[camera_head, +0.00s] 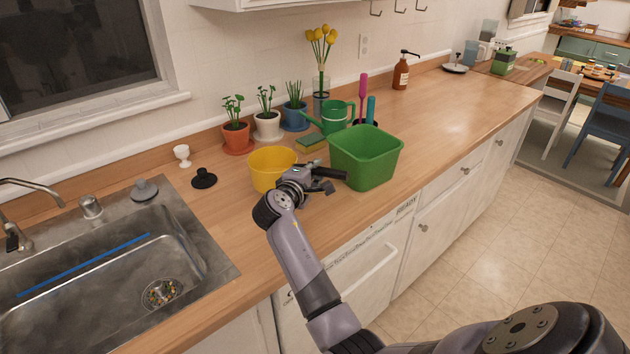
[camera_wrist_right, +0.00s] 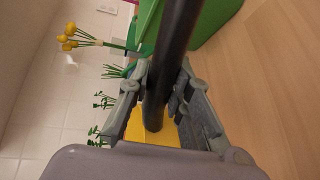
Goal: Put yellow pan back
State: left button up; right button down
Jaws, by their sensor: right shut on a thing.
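The yellow pan (camera_head: 270,172) is upright at the middle of the wooden counter, on the left of the green bin. Its black handle (camera_head: 331,173) points right, towards the bin. My right gripper (camera_head: 312,176) is shut on this handle. In the right wrist view the dark handle (camera_wrist_right: 174,60) runs between the two grey fingers of my gripper (camera_wrist_right: 168,98), and a little yellow of the pan (camera_wrist_right: 150,132) shows below. I cannot tell whether the pan rests on the counter or is slightly above it. My left gripper is not in view.
The green bin (camera_head: 367,158) stands close to the handle's end. Potted plants (camera_head: 237,137), a green watering can (camera_head: 336,117) and a sponge (camera_head: 311,144) are behind. The sink (camera_head: 110,262) is at left. The counter (camera_head: 455,102) is clear at right.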

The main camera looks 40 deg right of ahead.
notch_tip(320, 180, down, 3)
jog(key=shift+f, duration=0.15)
jog(key=shift+f, duration=0.15)
jog(key=c, duration=1.5)
grip_release()
jog(key=shift+o, duration=0.2)
